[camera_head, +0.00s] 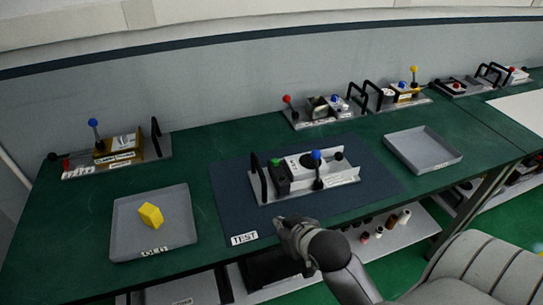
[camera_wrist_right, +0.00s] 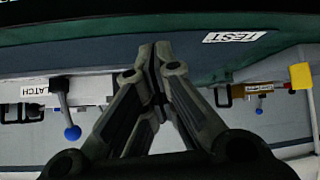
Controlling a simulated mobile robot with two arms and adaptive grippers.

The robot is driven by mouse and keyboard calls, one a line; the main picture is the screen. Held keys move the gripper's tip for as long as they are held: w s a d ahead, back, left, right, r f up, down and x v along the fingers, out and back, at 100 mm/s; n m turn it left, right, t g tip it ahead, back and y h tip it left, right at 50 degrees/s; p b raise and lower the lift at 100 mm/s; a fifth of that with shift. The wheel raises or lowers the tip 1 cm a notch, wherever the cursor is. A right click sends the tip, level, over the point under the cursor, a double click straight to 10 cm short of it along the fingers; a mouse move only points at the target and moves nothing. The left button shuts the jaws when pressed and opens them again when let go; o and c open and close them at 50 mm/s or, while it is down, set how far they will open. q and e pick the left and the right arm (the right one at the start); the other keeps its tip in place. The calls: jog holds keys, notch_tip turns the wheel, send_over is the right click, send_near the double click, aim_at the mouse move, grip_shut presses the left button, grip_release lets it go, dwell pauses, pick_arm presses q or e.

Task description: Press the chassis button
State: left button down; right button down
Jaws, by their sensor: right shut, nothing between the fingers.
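A grey metal chassis (camera_head: 338,180) stands on the dark blue mat (camera_head: 232,200) at the middle of the bench. It carries a black box (camera_head: 279,178) with a small green button-like top (camera_head: 275,162), a white-topped unit (camera_head: 305,167), a lever with a blue knob (camera_head: 316,155) and black handles at its ends. My right gripper (camera_head: 284,222) is in front of the chassis, near the mat's front edge and right of the TEST label (camera_head: 244,239), apart from the chassis. In the right wrist view its fingers (camera_wrist_right: 154,50) are together and empty. My left gripper is not in view.
A grey tray (camera_head: 125,225) holds a yellow block (camera_head: 151,215) at left. An empty grey tray (camera_head: 423,150) sits at right. Other lever assemblies stand along the back, including one at left (camera_head: 118,158). A shelf below holds small cylinders. A padded chair (camera_head: 480,270) is at lower right.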

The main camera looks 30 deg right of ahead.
aim_at(277, 169)
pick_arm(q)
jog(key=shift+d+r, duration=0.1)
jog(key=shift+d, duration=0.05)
pick_arm(e)
jog(key=w+d+r+m+t+h, duration=0.2)
jog(key=w+d+r+t, duration=0.3)
jog(key=w+d+r, duration=0.3)
notch_tip(277, 169, up, 4)
jog(key=shift+w+d+f+m, duration=0.15)
jog(key=shift+w+m, duration=0.15)
jog(key=shift+w, duration=0.1)
